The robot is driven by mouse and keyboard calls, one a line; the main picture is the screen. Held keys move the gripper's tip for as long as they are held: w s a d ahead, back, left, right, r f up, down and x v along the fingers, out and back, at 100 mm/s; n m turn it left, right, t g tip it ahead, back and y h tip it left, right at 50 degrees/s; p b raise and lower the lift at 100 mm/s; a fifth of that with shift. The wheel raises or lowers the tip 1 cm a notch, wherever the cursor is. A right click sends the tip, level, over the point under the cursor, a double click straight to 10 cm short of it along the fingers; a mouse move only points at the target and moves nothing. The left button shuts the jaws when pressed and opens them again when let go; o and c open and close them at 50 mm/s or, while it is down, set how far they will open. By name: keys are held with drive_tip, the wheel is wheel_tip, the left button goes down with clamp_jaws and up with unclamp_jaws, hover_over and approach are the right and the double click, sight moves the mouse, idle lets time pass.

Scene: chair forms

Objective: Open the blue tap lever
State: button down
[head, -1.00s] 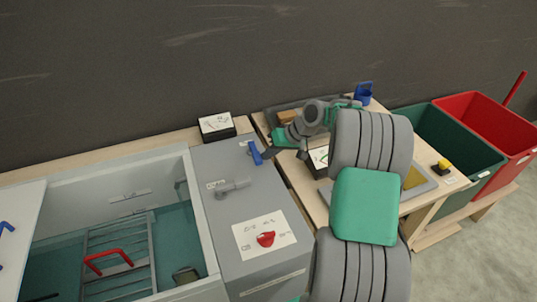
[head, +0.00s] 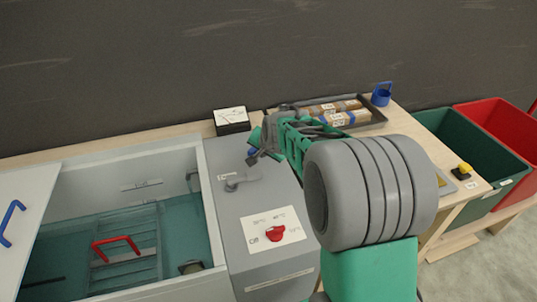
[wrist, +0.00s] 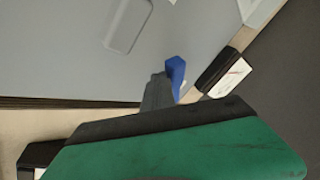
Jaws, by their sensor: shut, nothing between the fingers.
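The blue tap lever (head: 251,154) is on the grey top of the bath unit, near its back edge. In the head view my gripper covers most of it. In the wrist view the blue lever (wrist: 176,72) shows just beyond the dark grey fingertip. My gripper (head: 258,152) is shut and empty, its tip at or very near the lever. Whether they touch I cannot tell. A grey spout-like part (head: 240,181) sits in front of the lever on the same top.
A water-filled basin (head: 130,240) with a red-handled rack lies left. A red knob (head: 275,233) is on the front panel. A small black box (head: 231,119) stands behind the lever. A tray of labelled blocks (head: 345,115) and a blue cup (head: 381,95) are to the right.

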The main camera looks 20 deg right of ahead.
drive_tip(key=shift+w+a, duration=0.3)
drive_tip(key=shift+a, duration=0.2)
idle(0.3)
drive_tip(key=s, duration=0.1)
drive_tip(key=s+d, duration=0.1)
drive_tip(key=s, duration=0.1)
drive_tip(key=s+d+r+b, duration=0.1)
drive_tip(key=shift+s+d, duration=0.15)
drive_tip(key=shift+d, duration=0.05)
drive_tip(key=a+v, duration=0.1)
drive_tip(key=v, duration=0.8)
drive_tip(key=s+a+f+n+g+p, duration=0.1)
drive_tip(key=s+a+n, duration=0.3)
drive_tip(key=s, duration=0.4)
drive_tip(key=s+a+f+n+g+p, duration=0.2)
drive_tip(key=s+a+n+g, duration=0.1)
drive_tip(key=s, duration=0.6)
drive_tip(key=a+n, duration=0.1)
drive_tip(key=n, duration=0.1)
drive_tip(key=shift+a+n, duration=0.3)
